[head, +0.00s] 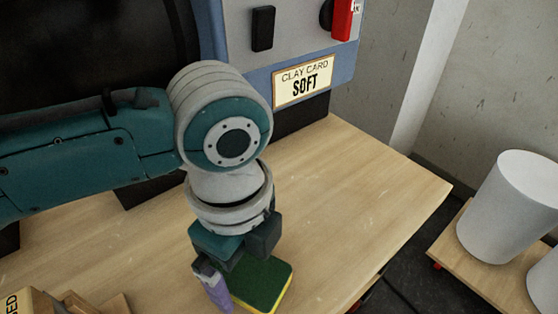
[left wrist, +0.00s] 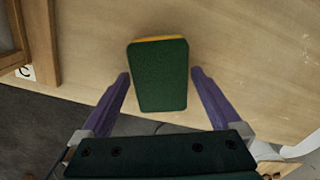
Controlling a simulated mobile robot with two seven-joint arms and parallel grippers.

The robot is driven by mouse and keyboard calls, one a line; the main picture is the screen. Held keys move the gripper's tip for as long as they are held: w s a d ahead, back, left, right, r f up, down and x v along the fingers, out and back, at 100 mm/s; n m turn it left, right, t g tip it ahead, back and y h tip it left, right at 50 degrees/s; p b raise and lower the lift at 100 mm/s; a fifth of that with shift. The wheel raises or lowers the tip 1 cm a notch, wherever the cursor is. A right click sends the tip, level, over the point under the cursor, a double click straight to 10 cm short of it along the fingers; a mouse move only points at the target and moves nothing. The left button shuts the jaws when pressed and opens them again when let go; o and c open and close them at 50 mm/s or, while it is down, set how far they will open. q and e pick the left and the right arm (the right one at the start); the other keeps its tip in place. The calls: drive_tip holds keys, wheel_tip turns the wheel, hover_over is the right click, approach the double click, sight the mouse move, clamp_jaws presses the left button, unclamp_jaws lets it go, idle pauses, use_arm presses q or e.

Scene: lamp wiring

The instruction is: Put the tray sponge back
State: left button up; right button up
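The sponge (head: 263,283), dark green on top with a yellow layer under it, lies on the wooden table near its front edge. It also shows in the left wrist view (left wrist: 160,80), between the two purple fingers. My left gripper (left wrist: 160,74) is open, pointing down at the sponge, with a narrow gap on each side. In the head view my left gripper (head: 228,288) partly covers the sponge's left side, and only one purple finger shows clearly. I cannot tell how far down the fingers reach beside it. My right gripper is not in view.
A wooden holder (head: 38,303) with a label ending in "ED" is cut off at the lower left. A grey-blue machine (head: 290,55) with a "CLAY CARD SOFT" sign (head: 304,82) stands behind. White cylinders (head: 508,205) stand on a board at right. The table's right part is clear.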

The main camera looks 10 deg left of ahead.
use_arm(q)
drive_tip(key=shift+r, duration=0.1)
wheel_tip(320, 180, up, 12)
drive_tip(key=p, duration=0.5)
wheel_tip(320, 180, up, 7)
drive_tip(key=n+h+p, duration=0.2)
drive_tip(key=n+p, duration=0.1)
drive_tip(key=p, duration=0.5)
hover_over(247, 269)
drive_tip(key=s+d, duration=0.3)
wheel_tip(247, 269, up, 7)
drive_tip(key=s+n+t+h+p, duration=0.1)
drive_tip(key=s+n+t+p, duration=0.15)
drive_tip(key=n+p, duration=0.35)
drive_tip(key=s+a+r+n+t+y+p, duration=0.1)
drive_tip(key=s+a+r+n+p, duration=0.35)
drive_tip(key=a+r+p, duration=0.2)
drive_tip(key=s+a+r+n+y+p, duration=0.2)
drive_tip(key=s+a+r+n+p, duration=0.1)
drive_tip(key=a+r+n+p, duration=0.4)
wheel_tip(247, 269, up, 36)
drive_tip(key=d+m+p, duration=0.1)
drive_tip(key=p, duration=3.6)
drive_tip(key=shift+w+d+r, duration=0.15)
drive_tip(key=shift+w+r, duration=0.05)
drive_tip(key=shift+w, duration=0.1)
